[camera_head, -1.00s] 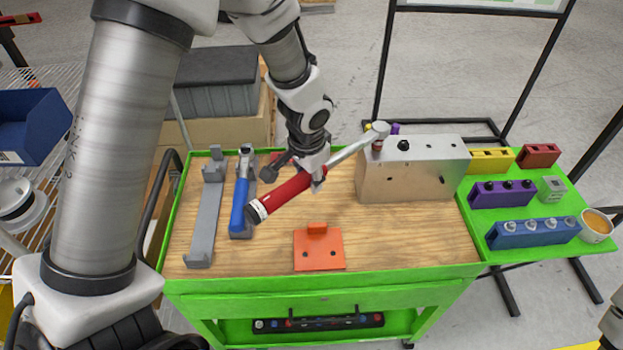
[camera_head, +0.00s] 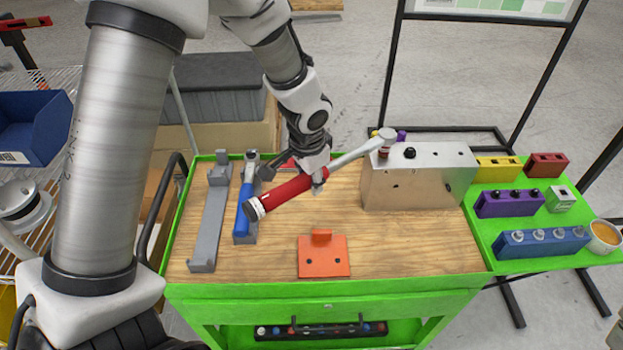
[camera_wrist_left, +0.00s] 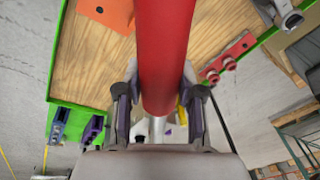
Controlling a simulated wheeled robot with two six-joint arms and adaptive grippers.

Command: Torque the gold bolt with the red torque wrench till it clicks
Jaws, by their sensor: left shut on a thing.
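The red torque wrench (camera_head: 289,191) is held level above the workbench, its red handle end to the left and its silver head (camera_head: 387,136) over the left top of the metal chassis block (camera_head: 420,185). A dark reddish-brown socket (camera_head: 384,152) shows below the head, at the block's top. My left gripper (camera_head: 318,184) is shut around the handle near the shaft. In the left wrist view the red handle (camera_wrist_left: 165,50) runs between both fingers. My right gripper is not in view.
A grey holder (camera_head: 208,225) and a holder with a blue-handled tool (camera_head: 244,208) stand at the left. An orange plate (camera_head: 323,262) lies at the front. Coloured blocks, such as a purple one (camera_head: 508,204), sit on the green side shelf. The bench's right front is clear.

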